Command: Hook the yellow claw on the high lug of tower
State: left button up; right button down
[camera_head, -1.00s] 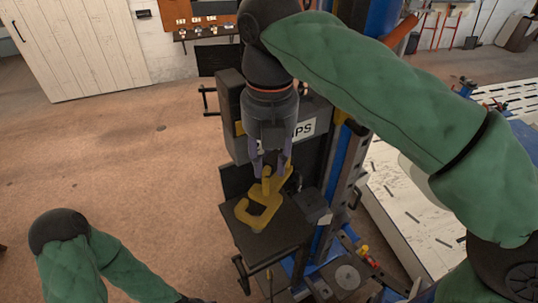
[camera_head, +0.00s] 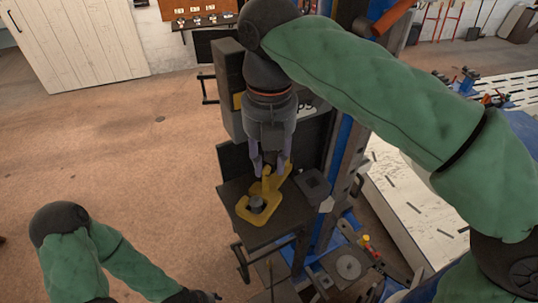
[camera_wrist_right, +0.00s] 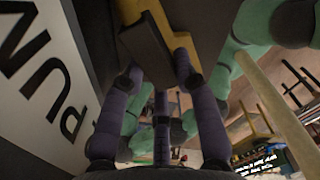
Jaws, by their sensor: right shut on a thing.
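The yellow claw (camera_head: 243,213) hangs below my right gripper (camera_head: 270,172), which is shut on its upper part. In the head view the claw's open hook shape lies over the dark top plate of the tower (camera_head: 272,233). In the right wrist view the claw (camera_wrist_right: 181,42) shows beyond my fingers, beside a dark block. My left gripper (camera_head: 205,297) is only partly seen at the bottom edge, and its fingers are unclear.
A dark square block (camera_head: 313,183) sits at the plate's right side. A blue upright column (camera_head: 340,150) stands behind it. A white slotted table (camera_head: 415,215) is at the right. The brown floor (camera_head: 150,165) at the left is clear.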

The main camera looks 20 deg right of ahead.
dwell(0.3)
jog(key=c, duration=0.9)
grip_release()
jog(key=shift+o, duration=0.2)
notch_tip(320, 180, up, 7)
jog(key=shift+r, duration=0.25)
